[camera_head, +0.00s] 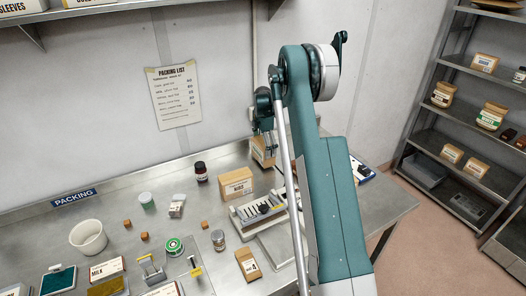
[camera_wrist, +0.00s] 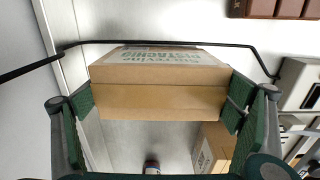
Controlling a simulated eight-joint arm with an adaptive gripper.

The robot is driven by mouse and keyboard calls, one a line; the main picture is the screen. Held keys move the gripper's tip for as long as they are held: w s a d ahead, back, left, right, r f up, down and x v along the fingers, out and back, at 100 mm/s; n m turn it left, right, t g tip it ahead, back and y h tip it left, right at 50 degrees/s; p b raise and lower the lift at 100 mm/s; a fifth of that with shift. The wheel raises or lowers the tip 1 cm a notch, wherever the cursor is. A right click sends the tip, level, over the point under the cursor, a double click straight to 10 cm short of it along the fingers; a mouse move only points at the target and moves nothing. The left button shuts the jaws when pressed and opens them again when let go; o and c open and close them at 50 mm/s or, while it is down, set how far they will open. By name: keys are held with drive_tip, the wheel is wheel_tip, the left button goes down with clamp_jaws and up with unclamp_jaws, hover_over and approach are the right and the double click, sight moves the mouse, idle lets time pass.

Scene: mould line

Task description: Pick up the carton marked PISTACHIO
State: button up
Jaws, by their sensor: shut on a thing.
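A brown cardboard carton (camera_wrist: 160,98) with a pale label reading PISTACHIO fills the middle of the wrist view. My gripper (camera_wrist: 163,108) is shut on it, with one green-padded finger at each end. In the head view, my gripper (camera_head: 265,128) is over the back of the steel table near the wall, and the carton (camera_head: 262,155) shows partly below it. My arm hides part of that area. I cannot tell whether the carton touches the table.
Another brown carton (camera_head: 236,183) stands in front, also in the wrist view (camera_wrist: 212,148). A dark jar (camera_head: 201,172) is to its left. A grey device (camera_head: 262,212) sits beside my arm. A white bowl (camera_head: 88,237) and small items crowd the left. Shelves (camera_head: 465,110) stand right.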

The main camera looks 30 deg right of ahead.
wheel_tip(320, 180, up, 16)
drive_tip(key=shift+r+b, duration=0.15)
drive_tip(key=shift+b, duration=0.25)
drive_tip(key=shift+a, duration=0.1)
idle(0.6)
